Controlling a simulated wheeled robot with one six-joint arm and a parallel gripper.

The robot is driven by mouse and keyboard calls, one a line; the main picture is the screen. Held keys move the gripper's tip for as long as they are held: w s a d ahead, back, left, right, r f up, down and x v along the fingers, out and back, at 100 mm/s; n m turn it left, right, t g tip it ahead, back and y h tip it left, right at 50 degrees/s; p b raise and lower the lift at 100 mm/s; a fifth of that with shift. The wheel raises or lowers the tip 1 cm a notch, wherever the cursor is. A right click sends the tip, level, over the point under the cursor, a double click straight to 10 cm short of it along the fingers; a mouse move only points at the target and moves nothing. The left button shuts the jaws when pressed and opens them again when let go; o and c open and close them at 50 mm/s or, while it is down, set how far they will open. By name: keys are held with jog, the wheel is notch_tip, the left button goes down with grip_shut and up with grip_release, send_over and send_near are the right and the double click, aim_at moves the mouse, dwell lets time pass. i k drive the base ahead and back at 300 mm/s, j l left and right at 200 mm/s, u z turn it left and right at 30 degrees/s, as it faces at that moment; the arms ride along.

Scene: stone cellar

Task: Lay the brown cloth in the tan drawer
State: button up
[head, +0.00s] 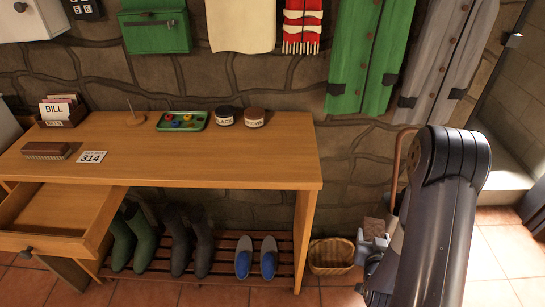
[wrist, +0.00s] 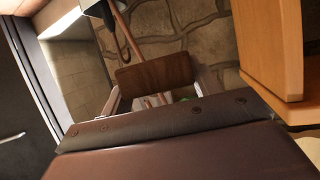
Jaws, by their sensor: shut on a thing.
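The brown cloth (wrist: 155,72) is a small, flat, folded-looking piece held between the two pale fingers of my gripper (wrist: 158,90) in the wrist view. In the head view my gripper (head: 373,240) is low at the right, beyond the table's right end, with the brown cloth (head: 373,225) showing at its tip. My arm hides part of the gripper there. The tan drawer (head: 62,212) is pulled open under the table's left end, far to the left of my gripper. The visible part of its inside is bare.
The wooden table (head: 235,157) carries a brush (head: 46,150), a 314 card (head: 93,157), a green tray (head: 182,121) and two round tins. Boots and blue shoes (head: 256,258) stand on the rack below. A wicker basket (head: 331,257) is between table and gripper. Coats hang behind.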

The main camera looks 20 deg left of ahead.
aim_at(67, 219)
jog(key=i+u, duration=0.1)
jog(key=u, duration=1.1)
